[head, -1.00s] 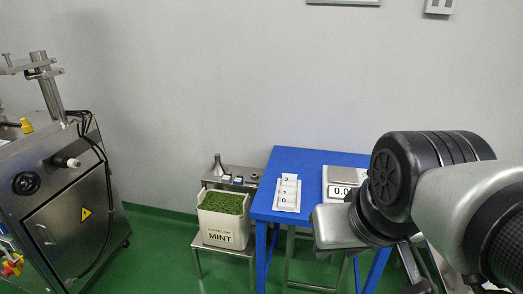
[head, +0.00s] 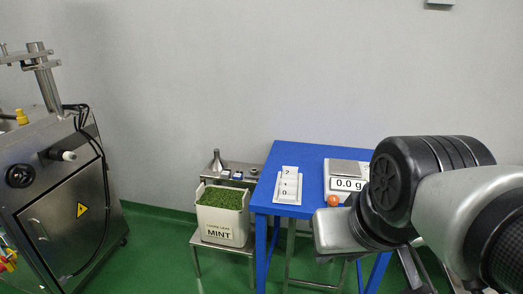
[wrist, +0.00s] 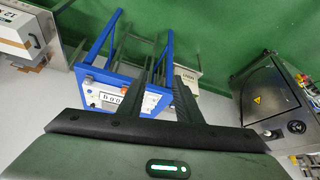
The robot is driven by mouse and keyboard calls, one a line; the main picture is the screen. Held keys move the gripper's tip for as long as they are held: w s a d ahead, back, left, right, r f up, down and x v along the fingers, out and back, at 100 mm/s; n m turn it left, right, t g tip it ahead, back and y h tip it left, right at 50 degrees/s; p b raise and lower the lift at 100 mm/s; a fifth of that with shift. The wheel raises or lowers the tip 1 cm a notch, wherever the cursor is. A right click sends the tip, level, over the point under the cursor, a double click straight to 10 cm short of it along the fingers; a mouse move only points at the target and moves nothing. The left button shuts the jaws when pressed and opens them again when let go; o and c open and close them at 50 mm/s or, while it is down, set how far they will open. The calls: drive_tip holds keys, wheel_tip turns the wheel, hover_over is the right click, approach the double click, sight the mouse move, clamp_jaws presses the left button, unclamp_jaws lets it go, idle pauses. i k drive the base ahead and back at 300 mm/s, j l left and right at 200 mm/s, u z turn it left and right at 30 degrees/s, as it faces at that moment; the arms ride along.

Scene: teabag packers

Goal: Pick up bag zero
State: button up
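Bag zero (head: 284,193) is a small white bag marked 0, at the near end of a white tray (head: 276,202) on the blue table (head: 310,157). Bags marked 1 (head: 286,184) and 2 (head: 290,172) lie behind it. My gripper (wrist: 172,70) shows in the wrist view with its two dark fingers apart and nothing seen between them. It is apart from bag zero and points down toward the table and floor. In the head view my arm covers the right of the table and the fingers are hidden. I cannot make out bag zero in the wrist view.
A scale (head: 346,184) reading 0.0 g with an orange knob (head: 333,200) stands right of the tray. A mint bin (head: 222,213) sits on a low steel stand left of the table. A steel machine (head: 60,200) stands at far left, with green floor between.

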sight(288, 191)
drive_tip(key=i+j+z, duration=0.25)
drive_tip(key=i, duration=0.45)
drive_tip(key=i+j+z, duration=0.25)
drive_tip(key=i+j, duration=0.35)
